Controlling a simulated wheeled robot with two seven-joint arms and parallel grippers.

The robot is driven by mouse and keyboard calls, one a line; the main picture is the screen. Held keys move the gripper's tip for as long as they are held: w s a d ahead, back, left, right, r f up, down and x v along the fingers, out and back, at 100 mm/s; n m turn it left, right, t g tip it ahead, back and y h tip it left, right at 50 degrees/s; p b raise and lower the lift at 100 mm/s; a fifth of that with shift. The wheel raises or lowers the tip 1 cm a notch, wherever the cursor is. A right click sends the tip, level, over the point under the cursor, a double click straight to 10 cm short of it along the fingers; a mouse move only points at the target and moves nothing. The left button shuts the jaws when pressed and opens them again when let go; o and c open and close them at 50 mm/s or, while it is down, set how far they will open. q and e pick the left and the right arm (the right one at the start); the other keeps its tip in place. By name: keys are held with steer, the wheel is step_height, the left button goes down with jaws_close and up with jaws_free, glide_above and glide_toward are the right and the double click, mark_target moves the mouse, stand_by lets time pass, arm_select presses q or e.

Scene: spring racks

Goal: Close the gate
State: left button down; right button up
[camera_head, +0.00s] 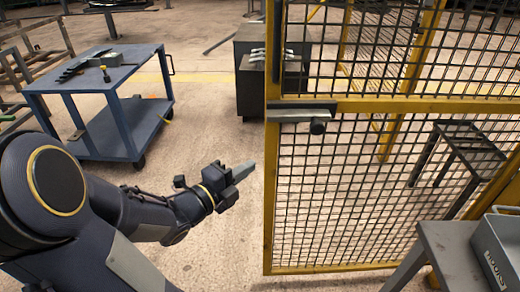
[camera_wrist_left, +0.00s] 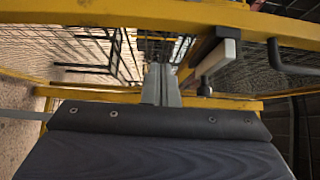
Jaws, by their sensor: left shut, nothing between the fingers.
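The gate is a yellow-framed mesh panel (camera_head: 273,200) in the middle and right of the head view. A grey latch bar with a dark round knob (camera_head: 317,126) sits on its left edge at the cross rail. My left gripper (camera_head: 245,170) is just left of the gate's edge, below the latch, with its fingers shut and empty. Whether it touches the frame cannot be told. In the left wrist view the shut fingers (camera_wrist_left: 161,85) point toward yellow frame bars (camera_wrist_left: 150,10) and mesh. A light grey handle (camera_wrist_left: 216,57) shows right of the fingers. My right gripper is not in view.
A blue cart (camera_head: 115,90) with tools on top stands at the left. A dark cabinet (camera_head: 250,75) stands behind the gate's left edge. A grey bin (camera_head: 500,250) on a table (camera_head: 445,255) is at the lower right. The floor between cart and gate is clear.

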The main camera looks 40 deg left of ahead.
arm_select(q)
glide_toward(271, 142)
steer(key=w+d, duration=0.3)
steer(key=shift+w+a+p, duration=0.3)
steer(key=shift+w+a, duration=0.35)
steer(key=shift+w, duration=0.25)
steer(key=shift+w+a, duration=0.4)
steer(key=shift+w, duration=0.1)
